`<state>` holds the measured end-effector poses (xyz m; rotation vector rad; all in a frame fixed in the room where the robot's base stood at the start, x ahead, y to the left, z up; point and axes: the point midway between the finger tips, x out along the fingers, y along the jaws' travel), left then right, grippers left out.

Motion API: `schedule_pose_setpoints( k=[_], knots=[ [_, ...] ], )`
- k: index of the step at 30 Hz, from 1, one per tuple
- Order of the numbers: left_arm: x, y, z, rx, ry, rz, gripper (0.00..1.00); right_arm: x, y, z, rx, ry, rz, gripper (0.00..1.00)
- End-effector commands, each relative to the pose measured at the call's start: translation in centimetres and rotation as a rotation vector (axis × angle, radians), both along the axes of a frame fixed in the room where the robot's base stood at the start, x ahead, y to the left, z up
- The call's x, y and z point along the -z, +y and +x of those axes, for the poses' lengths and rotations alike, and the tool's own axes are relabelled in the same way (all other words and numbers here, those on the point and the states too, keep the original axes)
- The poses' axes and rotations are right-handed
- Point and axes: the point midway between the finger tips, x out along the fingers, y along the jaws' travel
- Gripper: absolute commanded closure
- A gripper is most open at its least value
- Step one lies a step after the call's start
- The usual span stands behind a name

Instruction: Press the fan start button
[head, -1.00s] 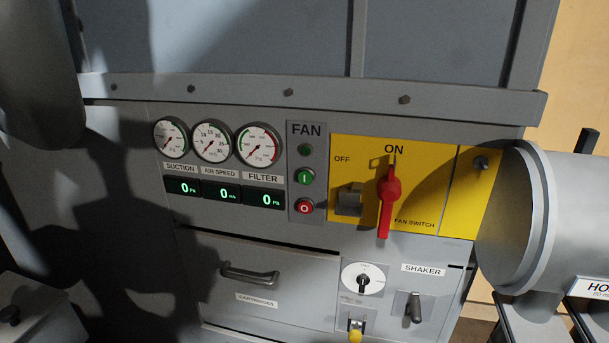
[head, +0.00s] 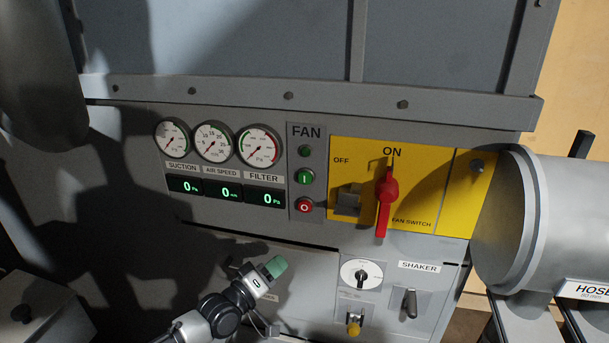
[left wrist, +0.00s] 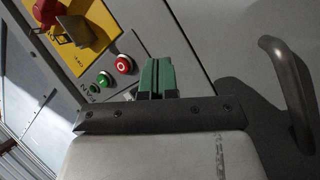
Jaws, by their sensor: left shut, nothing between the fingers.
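The green fan start button (head: 304,177), marked "I", sits on the FAN strip between a dark green lamp (head: 304,151) above and the red stop button (head: 304,206) below. My left gripper (head: 274,267) is shut and empty, its green fingertips below and a little left of the buttons, in front of the drawer. In the left wrist view the shut green fingers (left wrist: 157,77) appear beside the red button (left wrist: 124,64), with the green button (left wrist: 104,79) further left. I see no contact with a button. My right gripper is not in view.
The red fan switch handle (head: 386,200) on the yellow plate (head: 435,208) stands by ON. Gauges (head: 213,142) and displays reading 0 (head: 222,191) are left of the buttons. The shaker lever (head: 410,303) and a dial (head: 362,274) sit below right. The drawer handle (left wrist: 286,85) sticks out.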

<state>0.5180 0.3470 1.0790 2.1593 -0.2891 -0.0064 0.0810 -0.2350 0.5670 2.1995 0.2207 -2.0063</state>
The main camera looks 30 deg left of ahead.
Motion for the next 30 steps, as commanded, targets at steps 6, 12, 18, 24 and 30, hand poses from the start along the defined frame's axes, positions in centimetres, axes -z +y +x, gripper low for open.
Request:
schedule_pose_setpoints(
  k=[6,12,18,24,30],
  knots=[
    [-10.4,-2.7,-0.8,0.134,-0.142,-0.193,1.0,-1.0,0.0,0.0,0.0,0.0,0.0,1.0],
    [-16.1,-4.7,-2.3,0.238,-0.205,-0.32,1.0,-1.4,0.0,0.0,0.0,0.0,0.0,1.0],
    [-18.0,-5.4,-3.0,0.279,-0.222,-0.369,1.0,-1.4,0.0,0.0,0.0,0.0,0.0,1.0],
    [-18.0,-5.4,-3.0,0.28,-0.223,-0.372,1.0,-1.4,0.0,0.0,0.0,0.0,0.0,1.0],
    [-17.9,-5.4,-2.8,0.279,-0.224,-0.37,1.0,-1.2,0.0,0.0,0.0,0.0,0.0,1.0]
  ],
)
